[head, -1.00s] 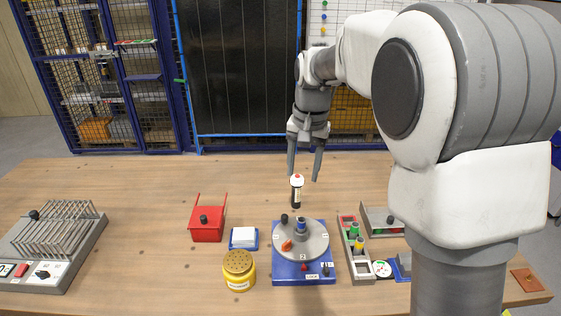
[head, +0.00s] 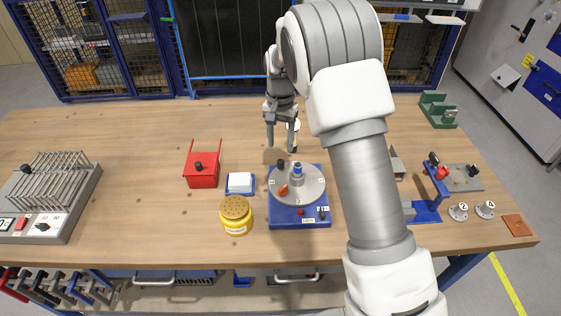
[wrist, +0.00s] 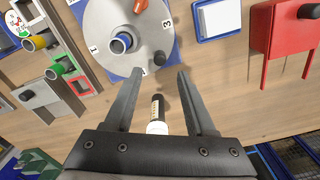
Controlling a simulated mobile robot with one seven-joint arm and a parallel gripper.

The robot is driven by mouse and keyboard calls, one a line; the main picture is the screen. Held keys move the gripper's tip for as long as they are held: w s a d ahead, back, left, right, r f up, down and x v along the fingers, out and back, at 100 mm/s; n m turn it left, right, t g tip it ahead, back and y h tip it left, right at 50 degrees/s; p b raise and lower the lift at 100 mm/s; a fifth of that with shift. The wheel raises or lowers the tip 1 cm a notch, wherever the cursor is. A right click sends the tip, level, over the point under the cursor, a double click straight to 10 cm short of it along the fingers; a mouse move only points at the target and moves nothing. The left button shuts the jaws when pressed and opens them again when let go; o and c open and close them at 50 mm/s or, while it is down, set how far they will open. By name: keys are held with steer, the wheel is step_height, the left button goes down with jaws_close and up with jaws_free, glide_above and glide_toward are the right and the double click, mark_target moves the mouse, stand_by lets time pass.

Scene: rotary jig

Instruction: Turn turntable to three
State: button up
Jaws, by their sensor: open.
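The turntable is a grey disc (head: 311,186) on a blue base (head: 284,219), with a blue-ringed centre post (head: 297,171), an orange piece (head: 282,190) and a black knob (head: 281,164). In the wrist view the disc (wrist: 100,22) shows the numbers 1 and 3; a further mark by its near edge is unclear. My gripper (head: 282,147) is open and empty, above the table beyond the disc. In the wrist view its fingers (wrist: 152,73) point towards the disc's edge, with the black knob (wrist: 151,64) near their tips. Contact cannot be told.
A black-and-white cylinder (wrist: 157,112) shows between my fingers in the wrist view, close to the gripper. A red bin (head: 202,175), a white block in a blue tray (head: 240,192) and a yellow canister (head: 236,225) stand left of the turntable. My arm hides part of the right side.

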mark_target(280, 160)
step_height(280, 160, down, 8)
steer(key=shift+f, duration=0.2)
jaws_close()
stand_by(0.4)
steer(key=shift+r, duration=0.1)
stand_by(1.0)
